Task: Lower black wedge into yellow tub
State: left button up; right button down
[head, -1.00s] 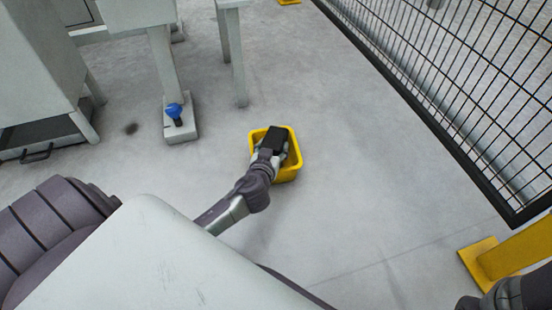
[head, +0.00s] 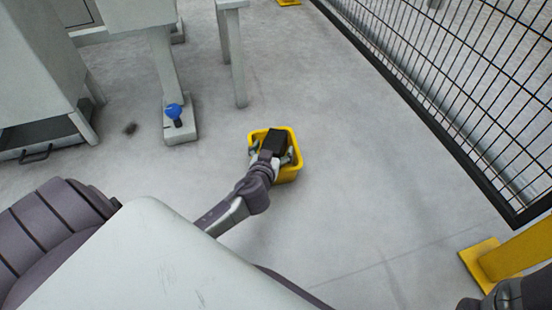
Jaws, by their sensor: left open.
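The yellow tub (head: 289,175) stands on the grey floor near the middle of the head view. The black wedge (head: 275,139) shows within the tub's outline, towards its far side. My left gripper (head: 271,150) reaches over the tub from the lower left, with its fingers spread to either side of the wedge's near end. It is open, and whether a finger still touches the wedge cannot be told. The wedge's lower part and the tub's floor are hidden by the gripper. My right gripper does not show; only part of my right arm is at the lower right corner.
A blue-topped object (head: 174,113) sits on the foot of a grey machine leg at the left. A black mesh fence (head: 460,90) with a yellow post (head: 515,250) runs along the right. The floor around the tub is clear.

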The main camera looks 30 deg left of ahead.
pick_arm(q)
jog(key=shift+f, duration=0.1)
notch_tip(320, 180, up, 10)
jog(key=shift+r, duration=0.1)
dwell(0.3)
